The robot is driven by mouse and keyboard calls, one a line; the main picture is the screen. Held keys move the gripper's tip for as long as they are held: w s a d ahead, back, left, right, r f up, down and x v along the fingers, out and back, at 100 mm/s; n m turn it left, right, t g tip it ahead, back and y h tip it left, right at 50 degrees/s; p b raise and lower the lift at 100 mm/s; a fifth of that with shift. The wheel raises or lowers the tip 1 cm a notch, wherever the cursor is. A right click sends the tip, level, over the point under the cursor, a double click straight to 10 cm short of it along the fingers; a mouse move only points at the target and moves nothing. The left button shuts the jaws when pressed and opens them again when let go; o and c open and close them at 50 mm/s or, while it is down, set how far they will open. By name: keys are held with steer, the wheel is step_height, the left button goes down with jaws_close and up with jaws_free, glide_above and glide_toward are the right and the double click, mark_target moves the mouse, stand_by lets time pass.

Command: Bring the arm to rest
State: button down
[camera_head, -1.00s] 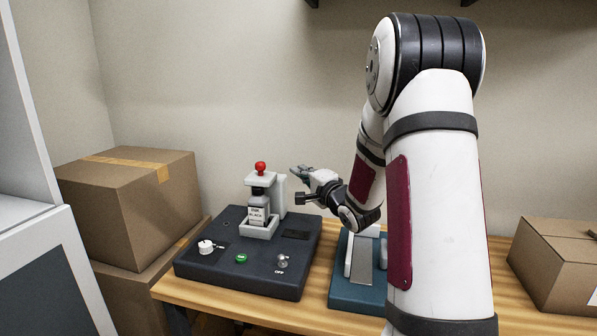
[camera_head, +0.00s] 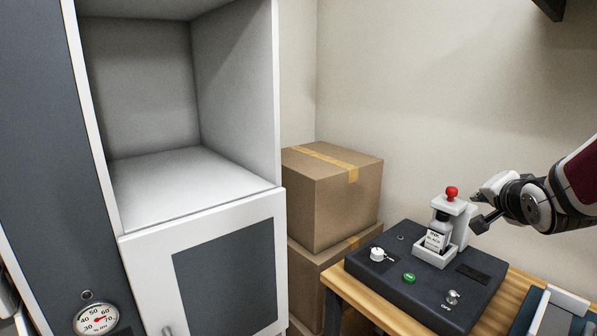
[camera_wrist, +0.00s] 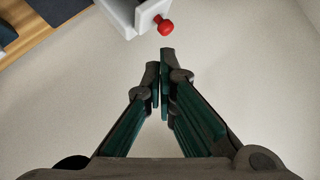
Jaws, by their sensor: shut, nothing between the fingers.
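My gripper (camera_head: 476,196) is at the right of the head view, just right of the red-knobbed press (camera_head: 452,205) and about level with its top. In the wrist view my gripper (camera_wrist: 160,75) has its two fingers together with nothing between them. The press's red knob (camera_wrist: 161,26) shows just beyond the fingertips, apart from them as far as I can tell. A small labelled item (camera_head: 436,240) sits in the press's light grey holder. My arm runs off the right edge of the head view.
The press stands on a dark base (camera_head: 408,287) with a white dial (camera_head: 377,254), a green button (camera_head: 409,278) and a switch (camera_head: 452,297), on a wooden table (camera_head: 372,309). Stacked cardboard boxes (camera_head: 330,205) and a white open cabinet (camera_head: 185,175) stand left. A gauge (camera_head: 97,320) is lower left.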

steer(key=s+a+n+g+y+p, duration=0.1)
steer(key=s+a+n+g+p, duration=0.1)
steer(key=s+a, duration=0.4)
steer(key=s+a+r+n+g+y+p, duration=0.1)
steer(key=s+a+n, duration=0.5)
steer(key=s, duration=1.1)
steer(key=s+a+r+n+g+y+p, duration=0.1)
steer(key=s+a+n+g+p, duration=0.2)
steer(key=s+a, duration=0.4)
steer(key=s+n+g, duration=0.1)
steer(key=s+g, duration=0.1)
steer(key=s, duration=0.2)
steer(key=shift+s+a+r+g+y, duration=0.15)
steer(key=shift+s+a+g+y, duration=0.1)
steer(key=shift+a+g+y, duration=0.05)
